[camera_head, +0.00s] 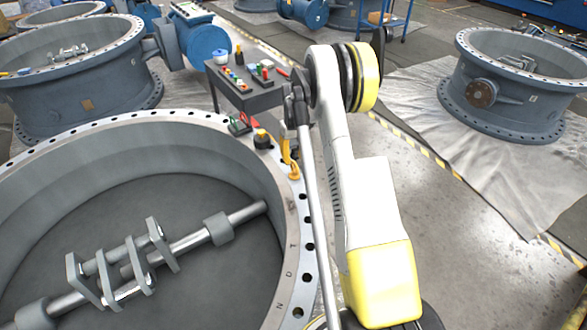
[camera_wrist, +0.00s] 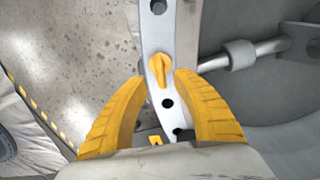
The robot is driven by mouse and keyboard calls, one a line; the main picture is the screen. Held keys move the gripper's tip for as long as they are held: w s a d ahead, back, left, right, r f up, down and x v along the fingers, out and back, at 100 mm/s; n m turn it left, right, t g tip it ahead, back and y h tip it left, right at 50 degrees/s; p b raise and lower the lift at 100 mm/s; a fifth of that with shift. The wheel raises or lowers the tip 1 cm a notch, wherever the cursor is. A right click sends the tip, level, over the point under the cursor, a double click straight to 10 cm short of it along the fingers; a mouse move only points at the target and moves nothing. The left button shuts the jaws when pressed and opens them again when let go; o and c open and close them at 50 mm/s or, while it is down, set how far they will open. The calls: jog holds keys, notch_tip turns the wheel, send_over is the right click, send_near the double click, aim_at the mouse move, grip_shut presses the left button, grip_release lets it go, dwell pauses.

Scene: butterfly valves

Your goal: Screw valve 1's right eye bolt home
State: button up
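A large grey valve body (camera_head: 150,135) with a pale drilled flange fills the lower left of the head view. A yellow eye bolt (camera_head: 294,172) stands on the right part of its flange; it also shows in the wrist view (camera_wrist: 159,70) near the top centre. My gripper (camera_wrist: 158,82) is open, its two yellow fingers spread wide with nothing held. The eye bolt appears between and slightly beyond the fingertips, apart from both. In the head view my gripper (camera_head: 286,150) is small, above the flange by the bolt. How deep the bolt's thread sits is hidden.
A black-and-yellow object (camera_head: 262,138) and a red-and-green object (camera_head: 240,122) rest on the flange nearby. A dark cart (camera_head: 262,99) with small items stands behind. Other valves stand at left and right (camera_head: 515,90). A shaft (camera_wrist: 260,50) crosses the valve's interior.

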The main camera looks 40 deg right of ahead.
aim_at(294, 162)
jog(key=shift+f+b, duration=0.5)
jog(key=shift+f, duration=1.35)
grip_shut()
